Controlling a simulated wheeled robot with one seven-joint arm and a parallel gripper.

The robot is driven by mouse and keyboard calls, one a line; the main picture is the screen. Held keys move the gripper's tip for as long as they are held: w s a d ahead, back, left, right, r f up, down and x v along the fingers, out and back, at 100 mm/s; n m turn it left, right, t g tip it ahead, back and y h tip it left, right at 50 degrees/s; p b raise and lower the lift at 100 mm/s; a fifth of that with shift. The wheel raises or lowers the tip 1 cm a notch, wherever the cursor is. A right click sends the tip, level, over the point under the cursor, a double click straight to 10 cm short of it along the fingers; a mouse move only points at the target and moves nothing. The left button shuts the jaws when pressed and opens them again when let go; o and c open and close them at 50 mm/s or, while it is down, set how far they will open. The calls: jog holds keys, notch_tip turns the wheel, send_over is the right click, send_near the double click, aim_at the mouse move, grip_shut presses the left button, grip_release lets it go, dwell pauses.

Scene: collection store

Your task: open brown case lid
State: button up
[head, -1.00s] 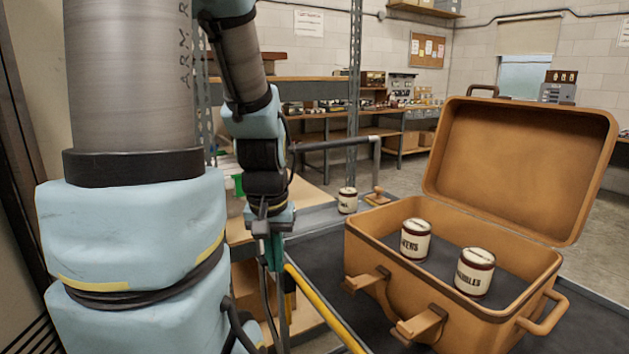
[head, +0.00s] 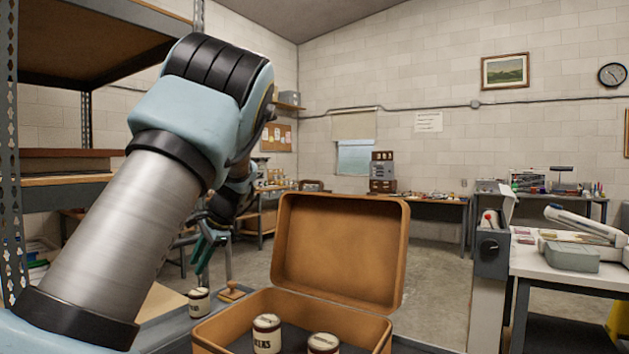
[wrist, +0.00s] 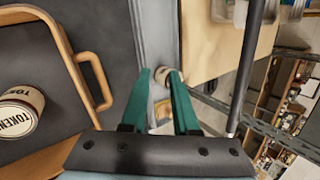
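The brown case (head: 292,301) stands in the lower middle of the head view. Its lid (head: 342,252) is open, tilted back behind the case body. Inside are two labelled cans, one at the left (head: 267,334) and one at the right (head: 323,344). My gripper (head: 203,251) is left of the lid, clear of it. In the wrist view my gripper (wrist: 164,80) has its two green fingers apart with nothing held. The case rim and its handle (wrist: 97,82) show at the left there, apart from the fingers, with a can (wrist: 20,112) inside.
Another can (head: 199,302) and a wooden-handled stamp (head: 231,291) stand left of the case. A shelf rack (head: 60,180) is at the left. A white bench (head: 560,262) with equipment is at the right. Open floor (head: 440,285) lies behind the case.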

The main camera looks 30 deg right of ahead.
jog(key=d+r+m+t, duration=0.25)
jog(key=d+r, duration=0.25)
jog(key=d, duration=0.3)
jog(key=d+r+m+t, duration=0.25)
jog(key=d+r, duration=0.25)
jog(key=d, duration=0.4)
jog(key=m+t+p, duration=0.2)
jog(key=m+t, duration=0.2)
jog(key=m, duration=0.1)
send_near(314, 182)
jog(key=shift+r, duration=0.15)
jog(key=p+x, duration=0.1)
jog(key=x, duration=0.4)
jog(key=p+x, duration=0.1)
jog(key=x, duration=0.4)
jog(key=shift+w+d+f+p, duration=0.1)
jog(key=shift+w+f+p, duration=0.1)
jog(key=shift+w+p, duration=0.2)
grip_shut()
